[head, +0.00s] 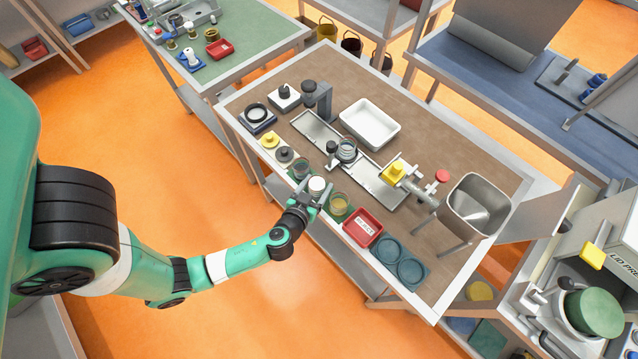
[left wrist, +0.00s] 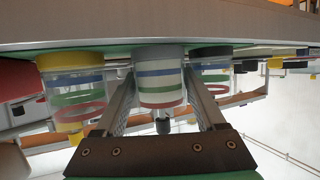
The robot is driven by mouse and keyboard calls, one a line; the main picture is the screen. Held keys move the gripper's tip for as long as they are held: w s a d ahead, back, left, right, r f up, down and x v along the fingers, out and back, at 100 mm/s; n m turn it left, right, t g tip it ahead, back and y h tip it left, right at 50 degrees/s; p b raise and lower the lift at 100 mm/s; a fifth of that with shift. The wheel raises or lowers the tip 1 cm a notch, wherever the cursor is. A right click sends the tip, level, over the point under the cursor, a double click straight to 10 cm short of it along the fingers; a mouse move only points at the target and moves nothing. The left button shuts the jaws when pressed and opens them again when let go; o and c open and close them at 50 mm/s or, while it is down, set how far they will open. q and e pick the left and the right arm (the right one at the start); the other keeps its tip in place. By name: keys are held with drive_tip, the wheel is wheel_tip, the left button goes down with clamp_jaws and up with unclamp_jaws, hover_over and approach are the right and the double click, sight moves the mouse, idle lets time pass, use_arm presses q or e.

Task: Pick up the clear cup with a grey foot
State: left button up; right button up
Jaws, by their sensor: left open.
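The clear cup with a grey foot (left wrist: 158,78) is in the middle of the left wrist view, which is upside down, with coloured bands on its wall. In the head view the cup (head: 317,184) stands at the table's front edge with a pale top. My left gripper (head: 318,193) is open at this cup. In the left wrist view the fingers of my left gripper (left wrist: 160,98) flank the cup on both sides; I cannot tell whether they touch it. My right gripper is not in view.
A clear cup with a yellow foot (head: 340,203) and one with a dark foot (head: 300,168) stand close on either side. A red tray (head: 362,227) and blue-grey round holders (head: 410,271) are further right. A white tray (head: 371,125) lies behind.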

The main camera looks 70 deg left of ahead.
use_arm(q)
clamp_jaws()
drive_tip(key=shift+r, duration=0.1)
